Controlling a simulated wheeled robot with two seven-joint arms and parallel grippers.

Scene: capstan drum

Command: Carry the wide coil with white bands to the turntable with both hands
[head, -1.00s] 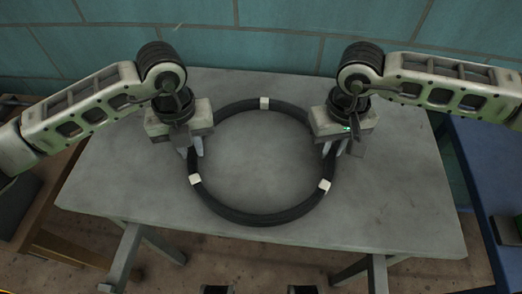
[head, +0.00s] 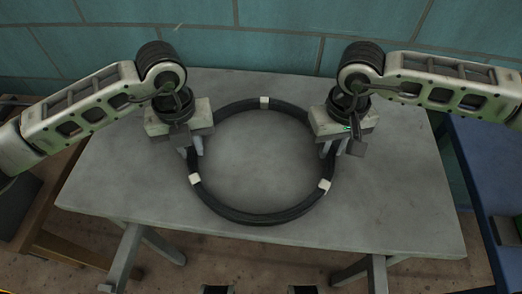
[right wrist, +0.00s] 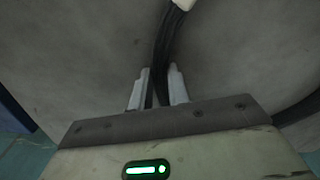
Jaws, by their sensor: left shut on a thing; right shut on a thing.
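The wide black coil (head: 262,218) with white bands lies over the grey table in the head view. Three white bands show, at its far side, left front and right front. My left gripper (head: 194,154) is shut on the coil's left side. My right gripper (head: 329,150) is shut on its right side. In the right wrist view the coil (right wrist: 168,45) runs between the two fingers of my right gripper (right wrist: 158,90), with a white band at the top edge. Whether the coil touches the table is hard to tell. No turntable can be made out.
The grey table (head: 400,200) is otherwise bare, inside the coil and around it. A teal block wall (head: 280,45) stands behind it. A blue surface (head: 475,165) is at the right, and a wooden bench (head: 50,220) is at the left.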

